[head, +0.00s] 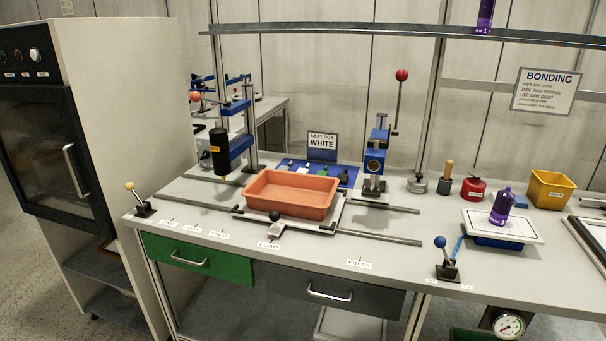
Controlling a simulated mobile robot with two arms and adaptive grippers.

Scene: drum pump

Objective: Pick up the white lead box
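A sign (322,141) reading "NEXT BOX WHITE" stands at the back of the bench. In front of it is a blue mat or tray (351,170) with several small items on it, in dark and pale colours. A small pale item (304,170) there may be the white lead box, but it is too small to be sure. The orange tray (291,194) stands in front and hides part of the blue area. Neither of my grippers is in view.
The orange tray sits on a sliding plate with rails. A press with a black heater (219,151) stands left, a blue lever press (375,160) right. A purple bottle (502,206) stands on a white tray (476,221). Ball-topped levers (447,262) line the front edge.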

